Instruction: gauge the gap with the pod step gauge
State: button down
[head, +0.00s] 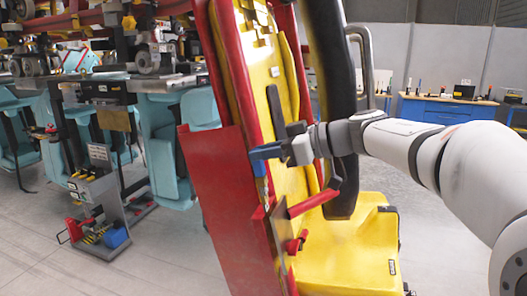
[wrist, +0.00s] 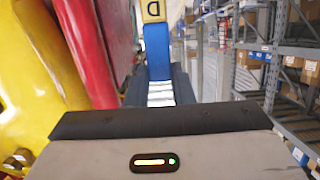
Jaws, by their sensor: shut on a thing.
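My gripper (head: 286,150) is beside the upright yellow and red seat pod (head: 330,240), and its dark fingers also show in the wrist view (wrist: 160,92). It is shut on a blue piece (head: 265,152), which appears to be the pod step gauge. In the wrist view the blue gauge (wrist: 157,52) points away from the fingers and carries a yellow block marked D at its far end. The red edge of the pod (wrist: 88,45) is left of the gauge there, apart from it in the picture. I cannot make out which gap is meant or any contact.
A flat red panel (head: 212,195) stands left of the pod. Red levers (head: 313,203) stick out below my gripper. A tool stand (head: 98,200) is on the floor at the left, under the train. A blue workbench (head: 440,110) is behind. Shelving (wrist: 285,60) fills the right of the wrist view.

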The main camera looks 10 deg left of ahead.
aim_at(266, 183)
jog(key=shift+s+d+f+b, duration=0.1)
jog(key=shift+d+f+b, duration=0.15)
jog(key=shift+f, duration=0.9)
jog(key=shift+w+d+f+b, duration=0.1)
jog(key=shift+d+f+b, duration=0.2)
jog(key=shift+f, duration=0.85)
jog(key=shift+s+d+f+b, duration=0.1)
jog(key=shift+d+f+b, duration=0.15)
jog(key=shift+f, duration=0.9)
dwell(2.4)
jog(key=shift+r+p, duration=0.1)
jog(key=shift+p, duration=0.65)
dwell(1.4)
